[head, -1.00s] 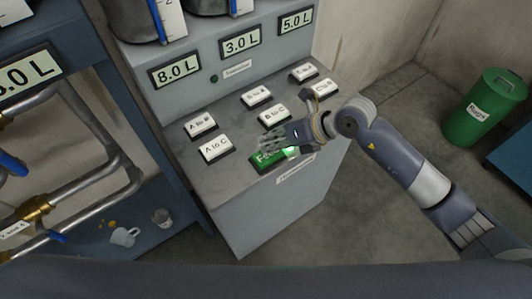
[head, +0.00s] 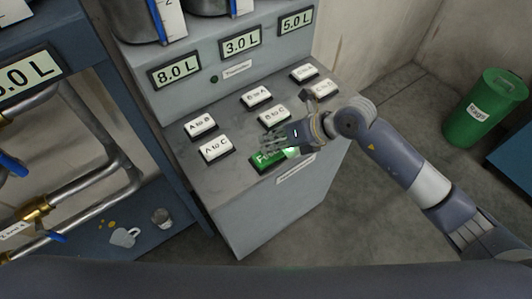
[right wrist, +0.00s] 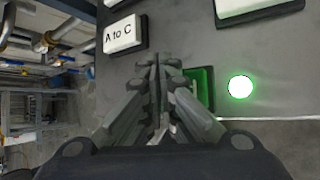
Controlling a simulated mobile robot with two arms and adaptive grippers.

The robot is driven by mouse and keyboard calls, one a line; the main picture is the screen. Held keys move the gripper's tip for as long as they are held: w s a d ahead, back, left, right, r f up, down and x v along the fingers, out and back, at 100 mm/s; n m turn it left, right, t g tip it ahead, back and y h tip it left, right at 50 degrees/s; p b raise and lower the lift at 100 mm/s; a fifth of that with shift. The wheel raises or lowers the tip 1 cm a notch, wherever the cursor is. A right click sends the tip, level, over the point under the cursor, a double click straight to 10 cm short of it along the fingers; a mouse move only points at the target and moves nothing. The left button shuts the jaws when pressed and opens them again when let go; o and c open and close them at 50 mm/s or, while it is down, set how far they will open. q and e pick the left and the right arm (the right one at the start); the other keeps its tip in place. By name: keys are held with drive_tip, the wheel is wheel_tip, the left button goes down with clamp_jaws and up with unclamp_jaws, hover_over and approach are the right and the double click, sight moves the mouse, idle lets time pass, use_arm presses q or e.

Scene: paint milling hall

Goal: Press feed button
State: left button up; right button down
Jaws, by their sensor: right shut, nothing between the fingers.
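The green feed button (head: 262,162) lies at the front edge of the grey console, partly hidden by my right gripper (head: 268,137). Its label is mostly covered. In the right wrist view, part of the green button (right wrist: 207,84) shows just right of the fingers, and a round lamp (right wrist: 240,86) glows white with a green rim beside it. My right gripper (right wrist: 158,68) is shut and empty, its fingertips over or beside the button's left part. I cannot tell whether they touch it. My left gripper is not in view.
White buttons A to C (head: 215,149), A to B (head: 200,125) and B to C (head: 274,116) sit close around the gripper. Displays (head: 240,44) read 8.0 L, 3.0 L and 5.0 L. A green bin (head: 484,108) stands on the right; pipes (head: 95,175) run on the left.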

drive_tip(key=shift+f+b, duration=0.3)
drive_tip(key=shift+f, duration=0.35)
drive_tip(key=shift+r, duration=0.1)
idle(0.3)
drive_tip(key=shift+r+p, duration=0.35)
drive_tip(key=shift+r, duration=0.2)
wheel_tip(320, 180, up, 6)
drive_tip(key=p, duration=0.4)
idle(0.5)
